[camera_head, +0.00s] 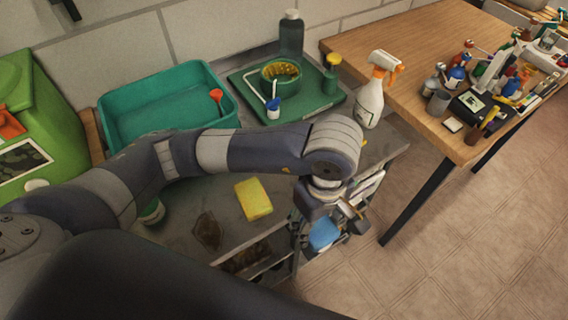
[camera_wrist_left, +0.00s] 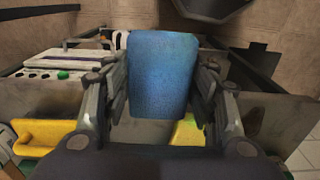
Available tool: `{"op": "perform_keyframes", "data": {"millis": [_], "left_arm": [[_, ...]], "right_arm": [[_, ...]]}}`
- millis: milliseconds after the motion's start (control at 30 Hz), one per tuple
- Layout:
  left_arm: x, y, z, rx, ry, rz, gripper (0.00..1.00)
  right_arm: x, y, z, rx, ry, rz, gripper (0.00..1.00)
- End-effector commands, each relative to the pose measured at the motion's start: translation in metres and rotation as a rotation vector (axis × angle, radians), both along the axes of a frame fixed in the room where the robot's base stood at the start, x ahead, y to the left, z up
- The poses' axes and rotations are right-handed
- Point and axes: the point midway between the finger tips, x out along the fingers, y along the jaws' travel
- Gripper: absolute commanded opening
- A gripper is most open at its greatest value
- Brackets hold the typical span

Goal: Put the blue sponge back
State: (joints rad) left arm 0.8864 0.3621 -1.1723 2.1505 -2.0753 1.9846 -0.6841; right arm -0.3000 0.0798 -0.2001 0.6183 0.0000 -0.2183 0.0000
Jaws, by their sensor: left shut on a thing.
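The blue sponge (camera_head: 323,234) is held at the front right edge of the grey bench, low beside the rack parts there. In the left wrist view the blue sponge (camera_wrist_left: 162,75) stands upright between the two fingers and fills the middle. My left gripper (camera_head: 322,218) is shut on it, with a finger at each side. The arm hides part of the bench. Whether the sponge touches anything below is hidden. My right gripper is not in view.
A yellow sponge (camera_head: 253,199) lies on the bench (camera_head: 222,200). Behind are a teal tub (camera_head: 125,118), a green tray (camera_head: 318,103) with a bowl, and a white spray bottle (camera_head: 370,100). A wooden table (camera_head: 425,45) with clutter stands right. Floor (camera_head: 450,240) is clear at lower right.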

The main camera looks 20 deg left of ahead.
Motion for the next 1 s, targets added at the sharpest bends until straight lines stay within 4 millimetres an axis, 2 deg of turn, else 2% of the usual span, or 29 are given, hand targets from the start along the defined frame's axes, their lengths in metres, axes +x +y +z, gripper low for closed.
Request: {"op": "perform_keyframes", "data": {"millis": [300,500,767,1000], "left_arm": [[0.064,0.053,-0.004,0.005,0.003,0.010,0.40],[0.096,0.078,-0.010,0.003,0.002,0.005,0.40],[0.116,0.093,-0.012,0.003,0.002,0.004,0.40],[0.116,0.093,-0.044,0.000,0.004,0.001,0.40]], "right_arm": [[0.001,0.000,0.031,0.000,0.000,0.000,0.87],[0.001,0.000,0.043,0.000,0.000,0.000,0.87],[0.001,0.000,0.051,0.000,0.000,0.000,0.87],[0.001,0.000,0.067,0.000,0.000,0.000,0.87]]}}
